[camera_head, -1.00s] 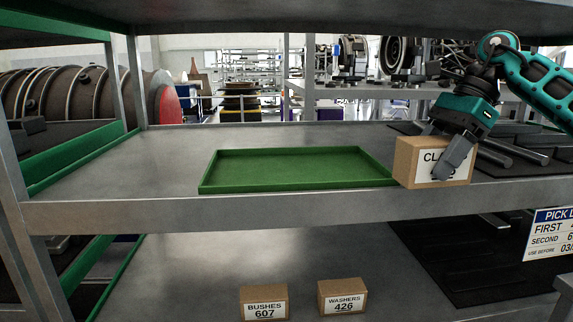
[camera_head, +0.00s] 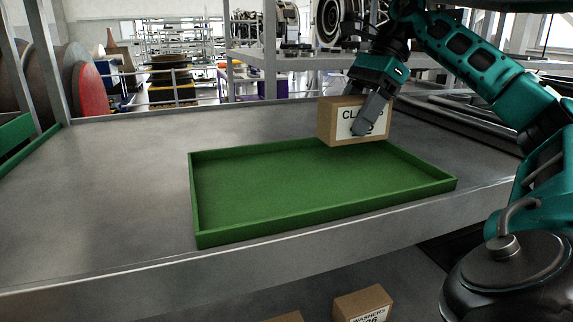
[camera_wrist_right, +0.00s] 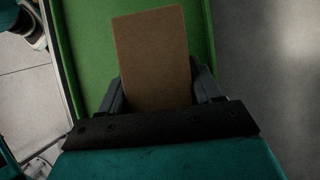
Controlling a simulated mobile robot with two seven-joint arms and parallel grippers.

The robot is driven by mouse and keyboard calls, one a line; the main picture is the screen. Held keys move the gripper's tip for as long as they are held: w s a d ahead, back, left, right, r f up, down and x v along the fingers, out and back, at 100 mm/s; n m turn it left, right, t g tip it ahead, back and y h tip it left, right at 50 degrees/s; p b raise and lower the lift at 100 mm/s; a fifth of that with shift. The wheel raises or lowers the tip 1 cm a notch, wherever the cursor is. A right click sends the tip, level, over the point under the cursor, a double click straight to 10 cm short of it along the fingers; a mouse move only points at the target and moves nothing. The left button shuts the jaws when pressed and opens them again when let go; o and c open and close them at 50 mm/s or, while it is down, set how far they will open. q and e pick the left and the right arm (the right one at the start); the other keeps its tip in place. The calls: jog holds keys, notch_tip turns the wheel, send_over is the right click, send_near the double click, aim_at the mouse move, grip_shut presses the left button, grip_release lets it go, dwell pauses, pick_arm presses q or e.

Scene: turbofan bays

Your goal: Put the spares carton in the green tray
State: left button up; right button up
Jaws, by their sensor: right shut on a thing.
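The spares carton (camera_head: 327,122) is a brown box with a white label that reads partly as "CLA", the rest being covered by a finger. My right gripper (camera_head: 371,115) is shut on it and holds it at the far side of the green tray (camera_head: 300,190), seemingly above the tray's back rim. The tray is shallow, rectangular and empty on the metal shelf. In the right wrist view the carton (camera_wrist_right: 152,55) stands between the fingers (camera_wrist_right: 155,90), with the green tray (camera_wrist_right: 85,40) beneath it. My left gripper is not in view.
Bare metal shelf (camera_head: 110,190) lies left of the tray. Dark bars (camera_head: 470,120) lie on the shelf at the right. A washers carton (camera_head: 362,303) and part of another box (camera_head: 285,317) sit on the lower shelf. A metal post (camera_head: 50,60) stands at the left.

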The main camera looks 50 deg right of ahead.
jog(key=shift+w+a+r, duration=0.1)
jog(key=shift+w, duration=0.15)
jog(key=w+a+p, duration=0.1)
jog(key=a, duration=0.2)
jog(key=w+a+p, duration=0.1)
jog(key=w+a, duration=0.1)
jog(key=a, duration=0.1)
jog(key=w+a+p, duration=0.1)
jog(key=a, duration=0.1)
jog(key=shift+w+a+r, duration=0.25)
jog(key=shift+w+a, duration=0.05)
jog(key=shift+a, duration=0.1)
jog(key=w+a, duration=0.1)
jog(key=a, duration=0.1)
jog(key=w+a+p, duration=0.1)
jog(key=a, duration=0.1)
jog(key=w+a+p, duration=0.1)
jog(key=a, duration=0.1)
jog(key=shift+w+f, duration=0.2)
jog(key=shift+w, duration=0.05)
jog(key=f, duration=0.3)
jog(key=shift+w+a+b, duration=0.15)
jog(key=shift+a+b, duration=0.15)
jog(key=shift+a, duration=0.1)
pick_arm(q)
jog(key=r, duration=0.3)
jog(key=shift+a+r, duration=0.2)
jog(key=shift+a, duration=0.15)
pick_arm(e)
jog(key=shift+f, duration=0.3)
